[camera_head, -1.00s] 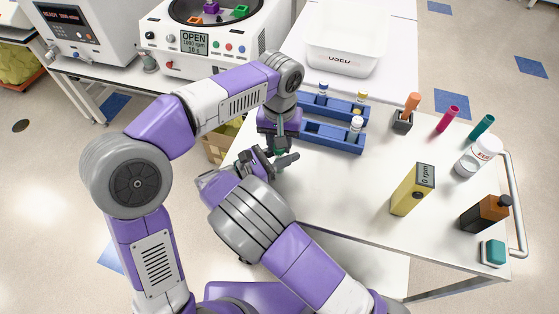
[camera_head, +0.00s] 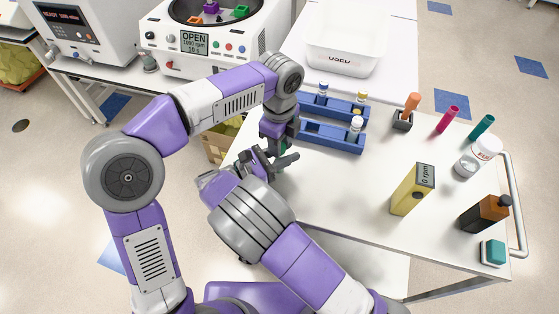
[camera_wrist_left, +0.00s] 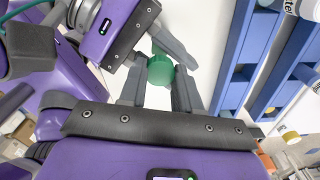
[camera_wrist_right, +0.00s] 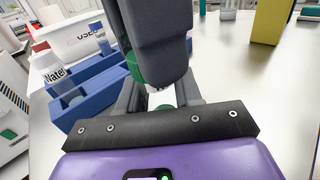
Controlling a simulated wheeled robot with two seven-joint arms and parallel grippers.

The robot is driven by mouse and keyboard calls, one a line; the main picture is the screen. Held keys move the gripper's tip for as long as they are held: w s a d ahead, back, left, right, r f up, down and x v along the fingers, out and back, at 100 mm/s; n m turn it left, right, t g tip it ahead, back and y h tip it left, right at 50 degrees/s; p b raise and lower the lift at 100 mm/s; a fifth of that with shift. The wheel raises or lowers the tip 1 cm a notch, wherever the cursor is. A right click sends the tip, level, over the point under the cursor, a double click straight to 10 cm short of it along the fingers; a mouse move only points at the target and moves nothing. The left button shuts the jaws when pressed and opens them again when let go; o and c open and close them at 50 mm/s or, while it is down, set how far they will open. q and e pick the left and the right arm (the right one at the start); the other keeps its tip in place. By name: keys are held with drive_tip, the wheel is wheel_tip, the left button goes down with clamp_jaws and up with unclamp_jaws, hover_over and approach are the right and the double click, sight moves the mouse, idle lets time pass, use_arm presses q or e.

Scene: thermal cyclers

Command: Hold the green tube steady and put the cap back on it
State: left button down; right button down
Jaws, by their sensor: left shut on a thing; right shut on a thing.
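My left gripper (camera_head: 279,140) points down and is shut on the green cap (camera_wrist_left: 160,70), which fills the space between its fingers in the left wrist view. The cap also shows at the left gripper's fingers in the right wrist view (camera_wrist_right: 135,67). My right gripper (camera_head: 268,162) comes in from below and is shut on the green tube (camera_wrist_right: 165,107), just under the left gripper. The tube is mostly hidden by fingers. The cap is close above the tube's top; I cannot tell whether it is seated.
Blue racks (camera_head: 335,136) with several capped tubes stand just right of the grippers. A white bin (camera_head: 345,50) is behind them. A yellow timer block (camera_head: 408,195), a brown bottle (camera_head: 480,214) and a white jar (camera_head: 475,160) stand further right. The table's middle is clear.

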use_arm(q)
drive_tip(key=m, duration=0.3)
drive_tip(key=c, duration=0.7)
unclamp_jaws()
drive_tip(key=shift+r, duration=0.1)
wheel_tip(320, 180, up, 12)
drive_tip(key=shift+f, duration=0.1)
use_arm(e)
drive_tip(key=c, duration=0.7)
unclamp_jaws()
